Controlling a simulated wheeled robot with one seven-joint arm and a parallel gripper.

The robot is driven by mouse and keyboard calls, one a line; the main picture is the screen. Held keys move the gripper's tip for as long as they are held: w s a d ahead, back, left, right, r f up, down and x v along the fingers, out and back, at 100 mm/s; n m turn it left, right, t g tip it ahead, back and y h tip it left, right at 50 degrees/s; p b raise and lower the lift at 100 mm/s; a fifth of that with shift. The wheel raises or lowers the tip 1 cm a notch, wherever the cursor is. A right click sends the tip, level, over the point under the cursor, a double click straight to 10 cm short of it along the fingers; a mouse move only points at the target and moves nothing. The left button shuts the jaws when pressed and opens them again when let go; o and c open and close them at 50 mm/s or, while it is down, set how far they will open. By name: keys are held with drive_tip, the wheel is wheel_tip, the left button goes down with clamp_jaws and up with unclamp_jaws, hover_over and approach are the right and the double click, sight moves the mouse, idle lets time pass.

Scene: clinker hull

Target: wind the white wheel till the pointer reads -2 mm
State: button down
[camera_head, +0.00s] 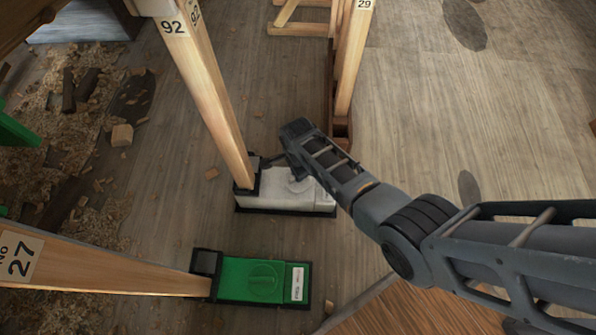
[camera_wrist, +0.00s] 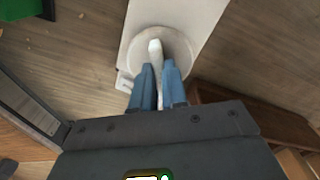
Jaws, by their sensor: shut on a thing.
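The white wheel (camera_wrist: 176,40) is a round disc with a raised bar (camera_wrist: 155,47) across it, on top of a white unit (camera_wrist: 128,62). My gripper (camera_wrist: 159,70) has its two blue fingers on either side of the bar and is shut on it. In the head view the white unit (camera_head: 262,189) stands on a dark base at the foot of a wooden post. My gripper (camera_head: 285,159) reaches its top there, and my wrist hides part of the unit. I cannot make out the pointer or any scale reading.
A green unit (camera_head: 235,278) with a green knob stands nearer, at the foot of post 27 (camera_head: 85,265). Post 92 (camera_head: 215,95) leans up beside the white unit. Wood chips litter the floor at left; floor at upper right is clear.

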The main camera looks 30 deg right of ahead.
drive_tip(key=c, duration=1.2)
unclamp_jaws()
drive_tip(key=shift+o, duration=0.2)
wheel_tip(320, 180, up, 8)
drive_tip(key=p, duration=0.4)
drive_tip(key=shift+f, duration=0.1)
